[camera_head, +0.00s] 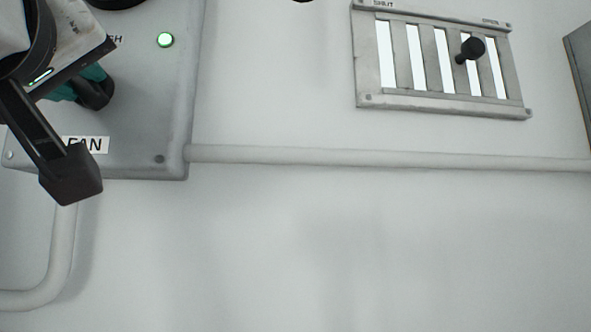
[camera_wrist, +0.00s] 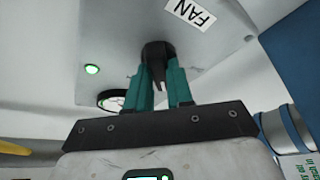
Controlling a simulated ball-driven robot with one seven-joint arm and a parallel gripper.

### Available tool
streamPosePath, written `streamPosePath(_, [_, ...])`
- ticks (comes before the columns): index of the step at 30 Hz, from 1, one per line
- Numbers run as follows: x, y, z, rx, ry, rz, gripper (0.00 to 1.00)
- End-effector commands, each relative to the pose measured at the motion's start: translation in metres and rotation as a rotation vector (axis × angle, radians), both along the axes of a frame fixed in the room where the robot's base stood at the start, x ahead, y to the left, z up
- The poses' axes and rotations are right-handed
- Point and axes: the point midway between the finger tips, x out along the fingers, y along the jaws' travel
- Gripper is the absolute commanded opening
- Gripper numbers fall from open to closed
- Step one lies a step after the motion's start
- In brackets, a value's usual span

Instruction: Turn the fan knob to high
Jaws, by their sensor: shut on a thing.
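The black fan knob (camera_head: 96,94) is on the grey panel (camera_head: 140,120) at the upper left of the head view, above the FAN label (camera_head: 88,144). It also shows in the wrist view (camera_wrist: 157,50), between the tips of two teal fingers. My gripper (camera_wrist: 160,68) is shut on the knob; in the head view the gripper (camera_head: 84,88) is partly hidden behind my own arm. A lit green lamp (camera_head: 165,40) is to the right of a label ending in "H", and it also shows in the wrist view (camera_wrist: 92,70). The knob's pointer direction is unclear.
A round gauge (camera_wrist: 115,98) is left of the fingers in the wrist view. A pipe (camera_head: 380,158) runs right from the panel along the wall. A slotted vent plate (camera_head: 440,104) with a black knob (camera_head: 473,48) is at the upper right. The wall below is clear.

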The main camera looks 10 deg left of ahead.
Motion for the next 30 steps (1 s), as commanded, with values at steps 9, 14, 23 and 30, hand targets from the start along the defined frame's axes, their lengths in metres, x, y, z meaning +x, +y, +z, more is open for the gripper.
streamPosePath(9, [0.0002,0.004,-0.006,0.286,0.076,-0.001,0.0])
streamPosePath(14, [0.0001,0.0048,-0.0059,0.422,0.108,-0.002,0.0])
streamPosePath(23, [-0.0005,0.0065,-0.0054,0.611,0.155,-0.002,0.0])
streamPosePath(30, [-0.0003,0.0067,-0.0051,0.689,0.173,-0.002,0.0])
